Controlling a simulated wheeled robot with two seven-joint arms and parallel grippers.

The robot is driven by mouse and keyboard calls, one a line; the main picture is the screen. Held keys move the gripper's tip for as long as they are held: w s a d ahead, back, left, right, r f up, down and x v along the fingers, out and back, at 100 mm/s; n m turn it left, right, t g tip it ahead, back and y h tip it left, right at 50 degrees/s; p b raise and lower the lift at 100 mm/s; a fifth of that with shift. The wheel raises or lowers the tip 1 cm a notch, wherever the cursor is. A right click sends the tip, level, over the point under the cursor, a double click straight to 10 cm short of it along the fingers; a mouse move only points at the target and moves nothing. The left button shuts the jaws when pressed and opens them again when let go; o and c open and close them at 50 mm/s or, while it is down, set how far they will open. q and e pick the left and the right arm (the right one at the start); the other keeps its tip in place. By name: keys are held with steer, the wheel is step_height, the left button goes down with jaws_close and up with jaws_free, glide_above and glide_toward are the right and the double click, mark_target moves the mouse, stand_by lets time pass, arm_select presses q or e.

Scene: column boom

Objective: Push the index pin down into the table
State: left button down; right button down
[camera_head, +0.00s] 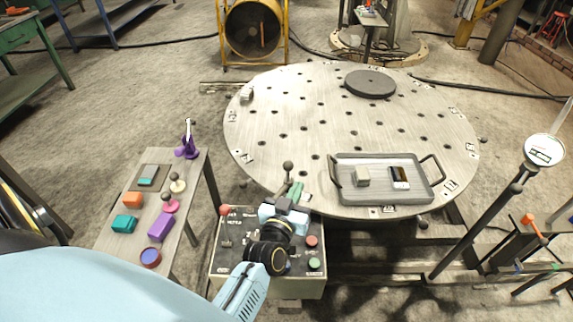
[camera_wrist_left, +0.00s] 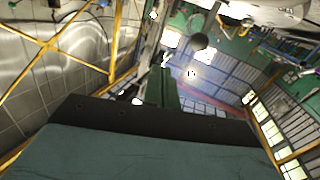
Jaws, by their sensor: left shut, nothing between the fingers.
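The index pin seems to be the upright pin with a dark ball knob (camera_head: 288,165) at the near edge of the round metal table (camera_head: 290,120). A dark ball, likely the same knob, shows in the left wrist view (camera_wrist_left: 199,42), beyond the fingers. My left gripper (camera_head: 296,190) has green fingers, shut and empty. In the head view it is just below and right of the knob; I cannot tell whether they touch. The pin's lower end is not clearly visible. My right gripper is not in view.
A control box (camera_head: 232,260) with buttons stands under my left wrist. A grey tray (camera_head: 408,196) holding small items lies on the table at right; a dark disc (camera_head: 370,84) lies at the back. A side bench (camera_head: 125,243) at left carries coloured blocks and knobs. A gauge stand (camera_head: 480,225) is at right.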

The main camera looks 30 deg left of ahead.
mark_target(288, 168)
arm_select(q)
steer(key=shift+s+a+r+n+y, duration=0.1)
steer(key=shift+a+n+y, duration=0.4)
steer(key=shift+n+y, duration=0.6)
steer(key=shift+s+a+r+n+y, duration=0.15)
steer(key=shift+a+n+y, duration=0.45)
steer(key=shift+y, duration=0.9)
steer(key=shift+s+a+r+n+y, duration=0.1)
steer(key=shift+a+n+y, duration=0.3)
steer(key=shift+n+y, duration=0.75)
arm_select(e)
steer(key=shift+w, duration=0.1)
arm_select(q)
steer(key=shift+w, duration=0.1)
